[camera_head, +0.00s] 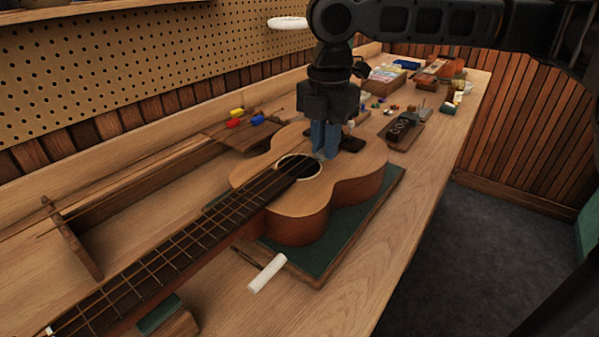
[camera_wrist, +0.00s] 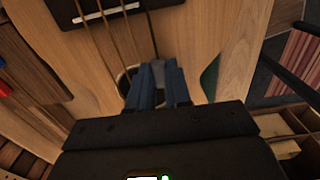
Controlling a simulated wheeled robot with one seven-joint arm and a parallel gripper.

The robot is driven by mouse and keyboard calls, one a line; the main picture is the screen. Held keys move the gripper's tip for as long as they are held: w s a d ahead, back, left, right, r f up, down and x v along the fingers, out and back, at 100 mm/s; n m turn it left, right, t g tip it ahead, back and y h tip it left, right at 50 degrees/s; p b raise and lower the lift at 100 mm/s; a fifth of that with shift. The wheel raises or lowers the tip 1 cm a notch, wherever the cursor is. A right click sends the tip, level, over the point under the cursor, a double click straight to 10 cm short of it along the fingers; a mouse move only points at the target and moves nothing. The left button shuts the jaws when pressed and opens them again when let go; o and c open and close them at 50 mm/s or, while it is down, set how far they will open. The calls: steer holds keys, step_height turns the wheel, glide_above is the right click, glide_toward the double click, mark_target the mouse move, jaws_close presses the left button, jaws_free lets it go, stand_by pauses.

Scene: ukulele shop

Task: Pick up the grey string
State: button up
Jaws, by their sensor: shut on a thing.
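The ukulele (camera_head: 345,185) lies face up on the bench, its neck running to the lower left. My gripper (camera_head: 324,154) points down over its body, right beside the sound hole (camera_head: 298,166). In the wrist view, my blue-grey fingers (camera_wrist: 158,70) are shut on the grey string (camera_wrist: 154,45), which runs between them toward the bridge (camera_wrist: 105,10). Several brownish strings (camera_wrist: 129,40) run beside it, outside the fingers. The fingers partly cover the sound hole in the wrist view. In the head view the grey string at the fingers is too small to make out.
The ukulele rests on a green mat (camera_head: 330,240). A white cylinder (camera_head: 267,273) lies by the mat's near edge. Red, yellow and blue small items (camera_head: 237,118) sit at the left. A dark tool block (camera_head: 403,128) and boxes fill the far bench. The bench's right front strip is clear.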

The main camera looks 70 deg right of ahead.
steer(key=shift+r, duration=0.1)
jaws_close()
steer(key=shift+r, duration=0.55)
step_height(320, 180, up, 3)
steer(key=s+d+r+p, duration=0.4)
steer(key=s+d+r, duration=0.4)
steer(key=r, duration=0.3)
steer(key=shift+s+r, duration=0.3)
steer(key=shift+r, duration=0.05)
